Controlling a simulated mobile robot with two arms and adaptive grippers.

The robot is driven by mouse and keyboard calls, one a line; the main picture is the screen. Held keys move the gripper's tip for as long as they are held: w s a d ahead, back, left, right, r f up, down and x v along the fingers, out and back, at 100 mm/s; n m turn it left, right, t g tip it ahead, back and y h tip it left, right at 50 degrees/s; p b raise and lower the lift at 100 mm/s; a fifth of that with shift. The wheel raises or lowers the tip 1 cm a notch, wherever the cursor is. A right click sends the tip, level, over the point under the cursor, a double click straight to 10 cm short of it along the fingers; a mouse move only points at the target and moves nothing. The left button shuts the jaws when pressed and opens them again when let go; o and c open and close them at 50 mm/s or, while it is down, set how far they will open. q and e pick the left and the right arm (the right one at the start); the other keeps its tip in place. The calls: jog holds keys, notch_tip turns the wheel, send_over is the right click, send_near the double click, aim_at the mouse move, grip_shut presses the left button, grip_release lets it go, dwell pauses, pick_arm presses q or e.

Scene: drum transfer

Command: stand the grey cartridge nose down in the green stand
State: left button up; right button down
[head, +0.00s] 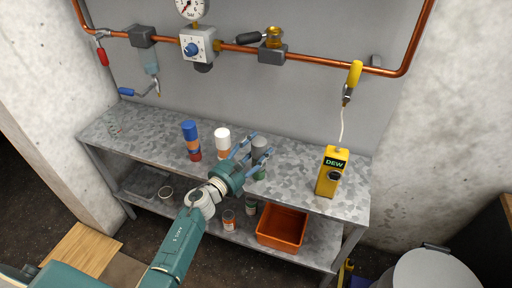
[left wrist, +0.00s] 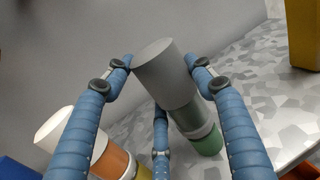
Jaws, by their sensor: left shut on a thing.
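The grey cartridge (head: 259,147) is upright near the front edge of the metal bench, with its grey end up. My left gripper (head: 262,143) is shut on it, its blue fingers around the upper part. The green stand (head: 260,174) shows directly below the cartridge. In the left wrist view the grey cartridge (left wrist: 162,76) is between the fingers and lines up with the green stand (left wrist: 208,143). Its lower end meets the stand in the picture; I cannot tell how deep it sits. My right gripper is not in view.
A white-topped orange cartridge (head: 222,139) and a blue-topped one (head: 191,134) stand left of the gripper. A yellow DEW meter (head: 332,172) stands to the right. An orange bin (head: 282,227) and small containers are on the lower shelf (head: 313,250).

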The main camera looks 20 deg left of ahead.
pick_arm(q)
jog(key=shift+f, duration=0.1)
dwell(0.3)
jog(key=o, duration=1.5)
jog(key=shift+c, duration=0.2)
jog(key=shift+s, duration=0.1)
jog(key=v, duration=1.2)
